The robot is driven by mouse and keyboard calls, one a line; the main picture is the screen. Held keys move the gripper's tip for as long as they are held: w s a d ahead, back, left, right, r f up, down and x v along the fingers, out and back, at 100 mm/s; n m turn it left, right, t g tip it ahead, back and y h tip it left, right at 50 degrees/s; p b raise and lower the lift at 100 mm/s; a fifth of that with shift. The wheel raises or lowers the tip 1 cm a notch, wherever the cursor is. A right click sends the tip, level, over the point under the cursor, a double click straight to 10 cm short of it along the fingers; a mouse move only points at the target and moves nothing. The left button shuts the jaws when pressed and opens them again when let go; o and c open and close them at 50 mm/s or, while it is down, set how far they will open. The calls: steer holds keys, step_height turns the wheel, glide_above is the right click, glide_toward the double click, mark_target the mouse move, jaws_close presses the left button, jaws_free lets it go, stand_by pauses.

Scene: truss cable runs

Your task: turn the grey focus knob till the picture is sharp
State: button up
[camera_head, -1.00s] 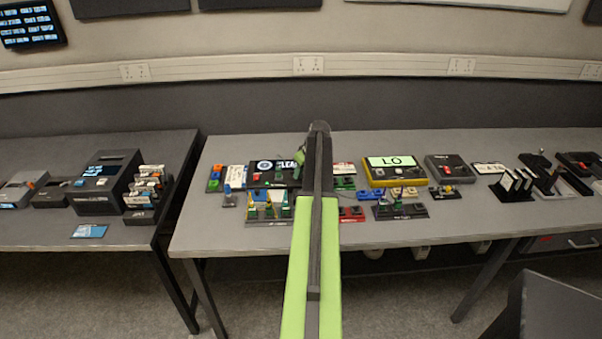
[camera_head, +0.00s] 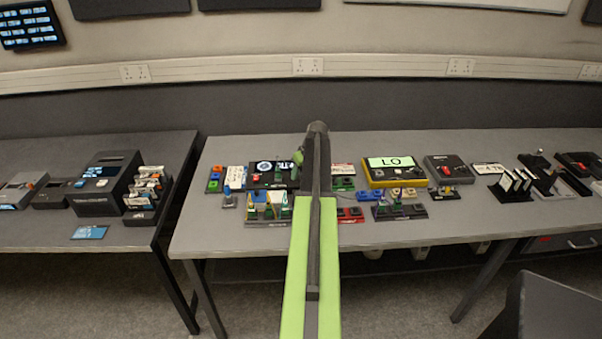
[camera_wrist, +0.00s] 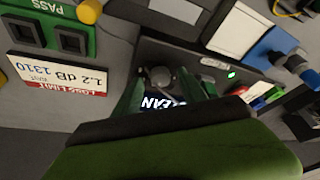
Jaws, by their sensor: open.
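In the wrist view a grey round knob (camera_wrist: 161,76) with a thin grey bar beside it stands on a dark panel. My gripper (camera_wrist: 171,82) is open, with one green finger on each side of the knob. I cannot tell whether either finger touches it. Below the knob, a screen (camera_wrist: 168,103) shows upside-down white letters, partly hidden by my gripper. My gripper also shows there (camera_head: 290,163), covering part of the lettering. The picture's sharpness is too small to judge.
A white loss-limit card (camera_wrist: 58,76) and a green PASS unit (camera_wrist: 52,30) lie left in the wrist view. A blue cylinder (camera_wrist: 285,55) is at right. In the head view, a yellow LO meter (camera_head: 394,172) stands right of my arm, among several small connectors.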

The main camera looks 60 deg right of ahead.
steer(key=p+v, duration=1.5)
steer(key=v, duration=0.2)
steer(key=shift+d, duration=0.1)
